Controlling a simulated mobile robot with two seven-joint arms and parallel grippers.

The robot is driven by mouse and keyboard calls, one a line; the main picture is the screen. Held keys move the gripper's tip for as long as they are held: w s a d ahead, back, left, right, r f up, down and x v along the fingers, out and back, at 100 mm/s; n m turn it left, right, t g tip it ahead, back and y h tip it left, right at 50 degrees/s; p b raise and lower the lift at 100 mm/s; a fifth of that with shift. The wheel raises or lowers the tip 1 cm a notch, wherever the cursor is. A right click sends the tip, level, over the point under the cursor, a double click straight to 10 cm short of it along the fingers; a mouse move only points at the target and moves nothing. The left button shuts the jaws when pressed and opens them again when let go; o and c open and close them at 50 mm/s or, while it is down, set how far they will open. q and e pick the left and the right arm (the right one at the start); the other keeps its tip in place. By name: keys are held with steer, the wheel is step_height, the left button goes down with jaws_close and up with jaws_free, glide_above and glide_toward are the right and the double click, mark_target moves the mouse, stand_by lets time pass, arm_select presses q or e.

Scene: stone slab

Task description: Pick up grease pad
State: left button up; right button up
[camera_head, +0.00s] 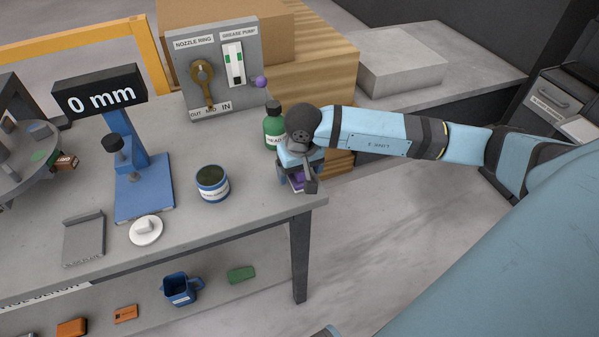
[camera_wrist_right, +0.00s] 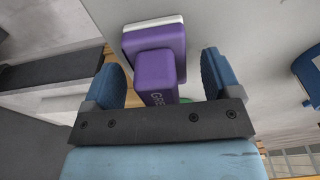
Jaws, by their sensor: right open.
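The grease pad (camera_wrist_right: 155,42) is purple with a white layer along its far edge and a purple block handle with partly hidden lettering. In the head view, a small purple part of the pad (camera_head: 298,181) shows at the table's right front corner, mostly hidden by my right gripper (camera_head: 297,177). In the wrist view, my right gripper (camera_wrist_right: 163,75) is open. Its two blue fingers stand on either side of the handle, with a gap on each side. My left gripper is not in view.
A green bottle (camera_head: 273,127) stands close behind my right gripper. A blue jar (camera_head: 212,184), a white round pad (camera_head: 146,230) and a blue gauge stand (camera_head: 143,190) are further left on the grey table (camera_head: 250,205). A grease pump panel (camera_head: 215,75) stands at the back.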

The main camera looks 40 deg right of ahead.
steer(key=shift+w+f, duration=0.1)
steer(key=shift+f, duration=0.4)
steer(key=c, duration=1)
steer(key=shift+c, duration=0.3)
steer(key=shift+r, duration=0.1)
step_height(320, 180, up, 20)
